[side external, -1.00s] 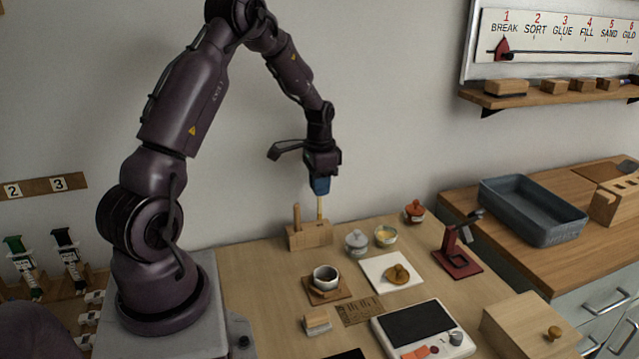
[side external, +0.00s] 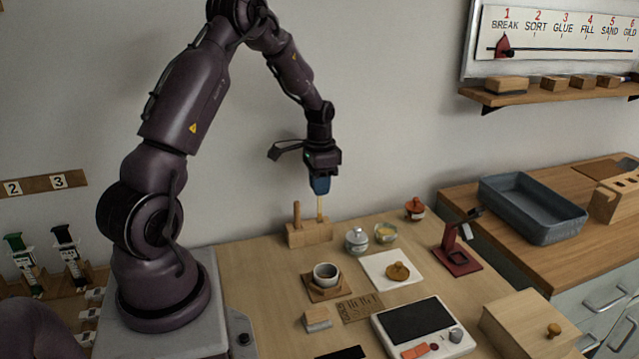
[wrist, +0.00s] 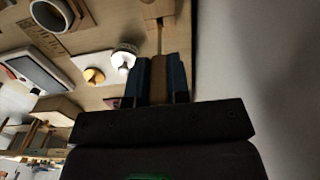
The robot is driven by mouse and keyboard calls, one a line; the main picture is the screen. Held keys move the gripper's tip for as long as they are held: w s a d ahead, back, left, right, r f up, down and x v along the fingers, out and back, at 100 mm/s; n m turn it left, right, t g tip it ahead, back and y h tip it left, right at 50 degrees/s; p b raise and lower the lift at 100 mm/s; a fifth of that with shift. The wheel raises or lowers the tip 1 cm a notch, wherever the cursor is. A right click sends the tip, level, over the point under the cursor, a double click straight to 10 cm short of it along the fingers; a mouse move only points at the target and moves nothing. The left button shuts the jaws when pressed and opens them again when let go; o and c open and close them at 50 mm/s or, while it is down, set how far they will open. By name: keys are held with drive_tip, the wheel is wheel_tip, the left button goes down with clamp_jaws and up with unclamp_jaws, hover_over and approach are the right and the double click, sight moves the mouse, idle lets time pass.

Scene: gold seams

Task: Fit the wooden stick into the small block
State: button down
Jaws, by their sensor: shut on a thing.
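The small wooden block (side external: 309,234) stands on the table near the wall, with a thicker brown peg (side external: 297,213) upright at its left end. My gripper (side external: 320,190), with blue fingers, is above the block's right part and shut on the thin wooden stick (side external: 320,206). The stick points down, and its lower end meets or stands just at the block's top; I cannot tell whether it is in a hole. In the wrist view the stick (wrist: 159,65) runs from between the fingers toward the block (wrist: 158,9).
A cup on a wooden coaster (side external: 326,294) is in front. A red stand (side external: 458,258) is farther right. The wall is close behind.

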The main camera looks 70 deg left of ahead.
drive_tip(key=shift+f, duration=2.5)
idle(1.6)
drive_tip(key=c, duration=1)
unclamp_jaws()
drive_tip(key=shift+r, duration=2.5)
wheel_tip(320, 180, up, 13)
